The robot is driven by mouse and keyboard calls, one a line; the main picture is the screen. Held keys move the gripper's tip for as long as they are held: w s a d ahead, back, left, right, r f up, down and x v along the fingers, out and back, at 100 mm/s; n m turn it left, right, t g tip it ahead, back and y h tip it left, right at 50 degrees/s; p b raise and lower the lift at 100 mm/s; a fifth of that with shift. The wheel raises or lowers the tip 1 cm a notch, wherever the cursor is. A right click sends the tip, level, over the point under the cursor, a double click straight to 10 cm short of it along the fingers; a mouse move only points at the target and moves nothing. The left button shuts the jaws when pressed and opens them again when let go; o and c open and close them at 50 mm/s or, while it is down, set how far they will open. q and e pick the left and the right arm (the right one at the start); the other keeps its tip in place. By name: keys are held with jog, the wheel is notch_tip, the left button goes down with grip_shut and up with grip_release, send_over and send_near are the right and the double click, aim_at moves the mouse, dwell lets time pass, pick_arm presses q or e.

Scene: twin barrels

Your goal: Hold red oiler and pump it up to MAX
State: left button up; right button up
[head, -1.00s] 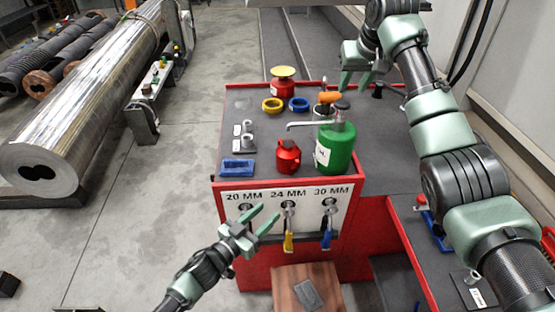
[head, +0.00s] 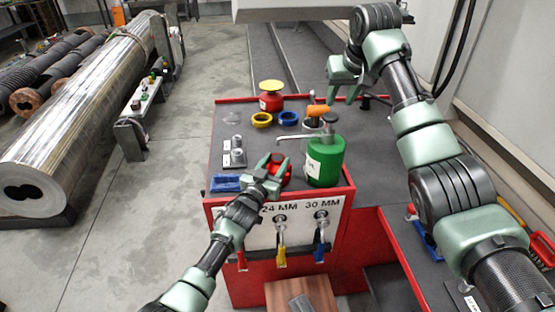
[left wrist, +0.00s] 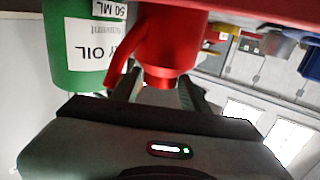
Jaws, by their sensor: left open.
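The small red oiler (head: 285,172) stands near the front edge of the red-rimmed cart top, just left of the green oil can (head: 325,162). My left gripper (head: 271,162) is open at the oiler and hides part of it. In the left wrist view the red oiler (left wrist: 170,45) appears upside down, with its curved handle or spout at the left. The open fingers (left wrist: 158,90) lie to either side of its lower part in the picture; contact cannot be told. My right gripper (head: 344,92) is open and empty above the back right of the cart.
A red can with a yellow top (head: 271,102), a yellow ring (head: 261,120) and a blue ring (head: 288,118) stand behind the oiler. A blue tray (head: 225,183) lies to its left. The green can is close on the right and also shows in the left wrist view (left wrist: 70,45).

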pick_arm(q)
jog(key=shift+x, duration=1.15)
grip_shut()
jog(key=c, duration=0.5)
grip_release()
grip_shut()
jog(key=shift+f, duration=0.1)
